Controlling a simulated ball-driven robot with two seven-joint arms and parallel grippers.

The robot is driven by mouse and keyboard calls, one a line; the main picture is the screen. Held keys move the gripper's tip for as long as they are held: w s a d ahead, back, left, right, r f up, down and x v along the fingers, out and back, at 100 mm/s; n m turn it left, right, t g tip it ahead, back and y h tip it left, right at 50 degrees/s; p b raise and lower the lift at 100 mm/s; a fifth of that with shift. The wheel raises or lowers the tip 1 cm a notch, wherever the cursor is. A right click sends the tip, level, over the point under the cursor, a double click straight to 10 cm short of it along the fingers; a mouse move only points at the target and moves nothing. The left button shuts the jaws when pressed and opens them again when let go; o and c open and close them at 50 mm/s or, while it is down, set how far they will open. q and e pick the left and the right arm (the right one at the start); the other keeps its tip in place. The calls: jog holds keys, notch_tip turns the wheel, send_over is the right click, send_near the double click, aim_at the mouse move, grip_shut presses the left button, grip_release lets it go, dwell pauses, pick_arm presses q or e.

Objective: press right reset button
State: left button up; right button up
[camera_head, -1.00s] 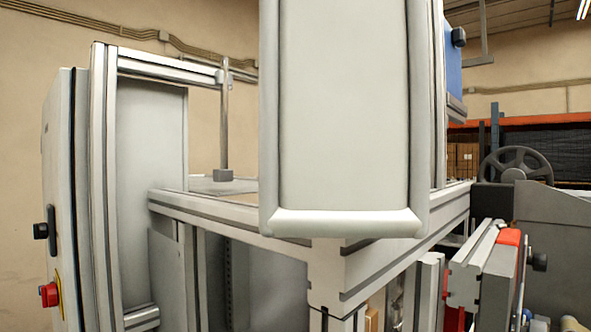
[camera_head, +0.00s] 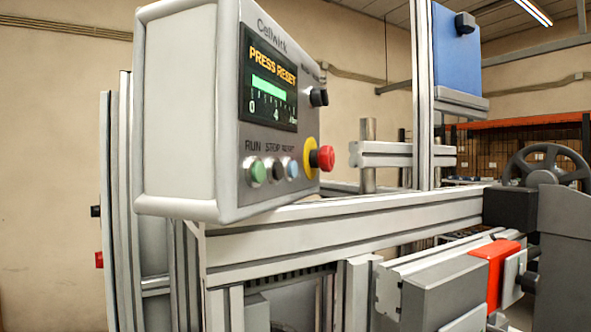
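A grey control box (camera_head: 180,110) stands on the machine frame at the left of the head view, its front panel turned to the right. Its screen (camera_head: 268,80) reads "PRESS RESET" above a green bar. Neither gripper is in view.
An aluminium frame beam (camera_head: 340,235) runs below the box. A grey unit with a red block (camera_head: 490,265) sits at lower right, near a dark handwheel (camera_head: 545,165). A blue panel (camera_head: 456,50) hangs on an upright post. Shelving stands behind.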

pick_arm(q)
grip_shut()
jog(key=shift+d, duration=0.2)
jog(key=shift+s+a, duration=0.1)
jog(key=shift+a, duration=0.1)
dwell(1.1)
